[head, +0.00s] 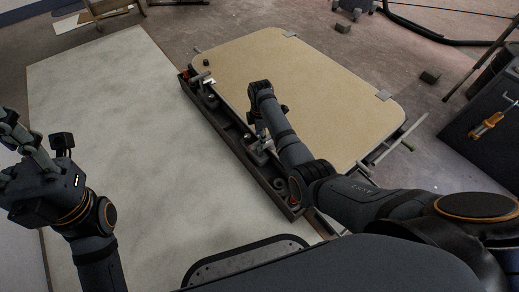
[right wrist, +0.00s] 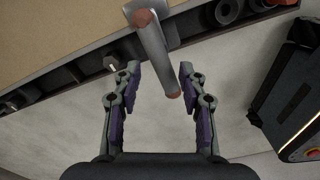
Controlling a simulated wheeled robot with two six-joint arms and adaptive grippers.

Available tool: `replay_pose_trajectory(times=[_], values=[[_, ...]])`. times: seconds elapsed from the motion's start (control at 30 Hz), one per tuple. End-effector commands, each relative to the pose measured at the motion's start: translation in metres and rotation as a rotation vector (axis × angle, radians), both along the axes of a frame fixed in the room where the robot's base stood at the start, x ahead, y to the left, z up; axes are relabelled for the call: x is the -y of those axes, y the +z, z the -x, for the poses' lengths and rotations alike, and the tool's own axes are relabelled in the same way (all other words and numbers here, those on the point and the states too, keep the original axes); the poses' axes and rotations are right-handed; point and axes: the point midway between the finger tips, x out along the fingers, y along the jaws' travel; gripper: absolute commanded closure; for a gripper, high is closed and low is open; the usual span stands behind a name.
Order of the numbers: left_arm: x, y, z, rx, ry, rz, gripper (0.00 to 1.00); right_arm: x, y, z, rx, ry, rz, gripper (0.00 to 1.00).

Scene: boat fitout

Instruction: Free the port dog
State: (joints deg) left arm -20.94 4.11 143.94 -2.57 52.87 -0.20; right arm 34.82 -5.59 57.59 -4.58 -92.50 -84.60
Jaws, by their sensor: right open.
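A grey metal lever with reddish-brown round ends, likely the dog, shows in the right wrist view (right wrist: 157,50). It runs from the panel's edge down across the dark tray, and its lower end lies in the gap between the fingers of my right gripper (right wrist: 158,72). That gripper is open, with a finger on each side and visible space around the lever. In the head view my right arm hangs over the tray and hides much of this spot. My left gripper (head: 22,140) is at the left edge, away from the tray, its fingers partly cut off.
A beige panel (head: 300,75) with rounded corners lies beside the long dark tray (head: 229,128), which holds small fittings. Another light lever (head: 203,79) sits at the tray's far end. A pale flat surface (head: 110,110) on the left is clear. A dark cabinet stands at right.

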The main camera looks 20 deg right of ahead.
Motion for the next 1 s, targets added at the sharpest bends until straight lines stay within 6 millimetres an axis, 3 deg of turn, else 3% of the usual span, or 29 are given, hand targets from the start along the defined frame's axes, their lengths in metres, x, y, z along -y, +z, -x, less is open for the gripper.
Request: replay_pose_trajectory(times=[0.03, 0.2, 0.4, 0.83, 1.0], values=[[0.0, -0.012, -0.001, -0.001, 0.004, 0.0, 0.6, 0.0, -0.016, 0.001, -0.003, -0.001, 0.0, 0.58], [0.002, -0.04, -0.002, -0.005, 0.018, -0.006, 0.6, 0.0, -0.057, 0.001, -0.003, -0.002, 0.0, 0.58], [0.005, -0.063, -0.004, -0.012, 0.028, -0.021, 0.6, 0.0, -0.089, 0.001, -0.001, -0.002, 0.0, 0.58], [0.006, -0.067, -0.005, -0.015, 0.032, -0.028, 0.6, 0.0, -0.096, 0.0, 0.0, -0.002, 0.0, 0.59], [0.006, -0.067, -0.005, -0.016, 0.032, -0.027, 0.6, 0.0, -0.096, 0.0, 0.0, -0.002, 0.0, 0.83]])
